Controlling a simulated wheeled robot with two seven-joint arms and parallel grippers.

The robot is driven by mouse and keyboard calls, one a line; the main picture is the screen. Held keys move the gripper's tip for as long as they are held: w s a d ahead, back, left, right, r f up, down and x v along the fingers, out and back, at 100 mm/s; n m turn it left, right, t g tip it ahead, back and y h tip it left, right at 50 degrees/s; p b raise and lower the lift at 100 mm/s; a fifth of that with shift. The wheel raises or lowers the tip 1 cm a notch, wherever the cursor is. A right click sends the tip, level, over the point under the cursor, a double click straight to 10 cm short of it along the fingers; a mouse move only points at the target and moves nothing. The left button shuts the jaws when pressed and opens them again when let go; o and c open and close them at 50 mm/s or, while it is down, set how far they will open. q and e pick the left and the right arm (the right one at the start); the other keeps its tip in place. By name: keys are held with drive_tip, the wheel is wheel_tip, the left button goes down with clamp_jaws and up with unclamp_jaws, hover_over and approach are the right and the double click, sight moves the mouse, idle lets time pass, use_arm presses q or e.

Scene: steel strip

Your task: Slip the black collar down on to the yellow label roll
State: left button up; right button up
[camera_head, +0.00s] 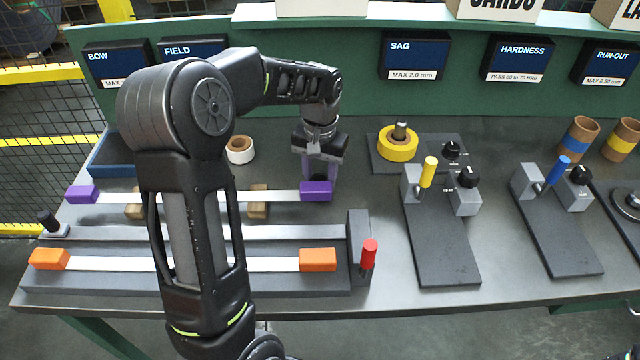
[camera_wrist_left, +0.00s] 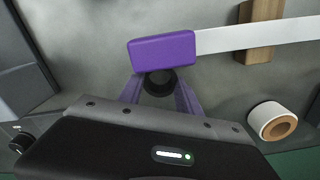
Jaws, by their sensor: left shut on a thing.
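My left gripper (camera_head: 320,172) hangs over the steel strip's purple end block (camera_head: 316,191). In the left wrist view its purple-grey fingers (camera_wrist_left: 158,92) are shut on the small round black collar (camera_wrist_left: 158,82), which appears beside the purple block (camera_wrist_left: 162,50). The collar is apart from the roll.
A white roll (camera_head: 240,156) stands behind the strip. A yellow-handled fixture (camera_head: 428,172) stands in front and right of the yellow roll. A red handle (camera_head: 369,253) and orange-ended strip (camera_head: 318,260) are nearer. Sign boxes (camera_head: 413,57) line the back.

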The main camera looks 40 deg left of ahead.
use_arm(q)
clamp_jaws()
wheel_tip(320, 180, up, 10)
drive_tip(key=shift+b, duration=0.45)
idle(0.5)
